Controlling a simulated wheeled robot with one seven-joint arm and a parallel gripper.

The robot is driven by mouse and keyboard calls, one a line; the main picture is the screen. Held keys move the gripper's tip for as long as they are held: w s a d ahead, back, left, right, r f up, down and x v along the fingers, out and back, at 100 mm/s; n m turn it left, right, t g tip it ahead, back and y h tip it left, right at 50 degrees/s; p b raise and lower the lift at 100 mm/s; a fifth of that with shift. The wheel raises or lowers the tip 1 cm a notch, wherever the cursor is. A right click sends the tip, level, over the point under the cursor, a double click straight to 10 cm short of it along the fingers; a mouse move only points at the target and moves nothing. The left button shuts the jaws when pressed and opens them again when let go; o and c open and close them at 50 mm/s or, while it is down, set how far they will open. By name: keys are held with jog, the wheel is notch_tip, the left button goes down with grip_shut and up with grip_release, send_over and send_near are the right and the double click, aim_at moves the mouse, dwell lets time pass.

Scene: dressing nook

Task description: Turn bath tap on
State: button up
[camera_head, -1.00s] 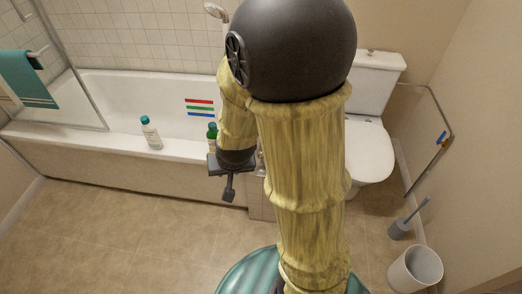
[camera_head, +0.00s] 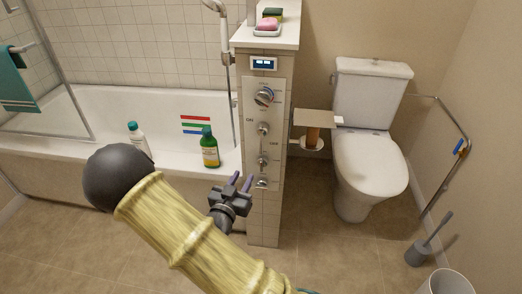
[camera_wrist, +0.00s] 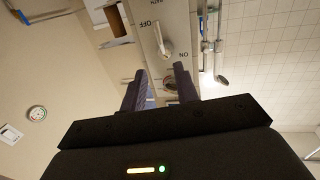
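The tap panel (camera_head: 277,110) is on the front of a tiled pillar at the end of the bath (camera_head: 95,107). It carries a round dial (camera_head: 263,97), a tap lever (camera_head: 263,129) with small labels beside it, and lower fittings (camera_head: 262,162). My gripper (camera_head: 241,180) is beside the pillar's lower left, its two purple fingers apart and empty. In the wrist view the panel appears upside down. A lever (camera_wrist: 164,46) there lies between OFF and ON labels, beyond my open fingertips (camera_wrist: 160,69) and apart from them.
A green bottle (camera_head: 209,150) and a white bottle (camera_head: 138,140) stand on the bath rim, left of the pillar. A paper holder (camera_head: 314,119) sticks out on the pillar's right. The toilet (camera_head: 368,165) stands further right.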

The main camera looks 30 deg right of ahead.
aim_at(261, 145)
jog(key=shift+w+d, duration=0.1)
jog(key=x, duration=1.7)
jog(key=shift+d+b, duration=0.15)
jog(key=shift+b, duration=0.25)
grip_shut()
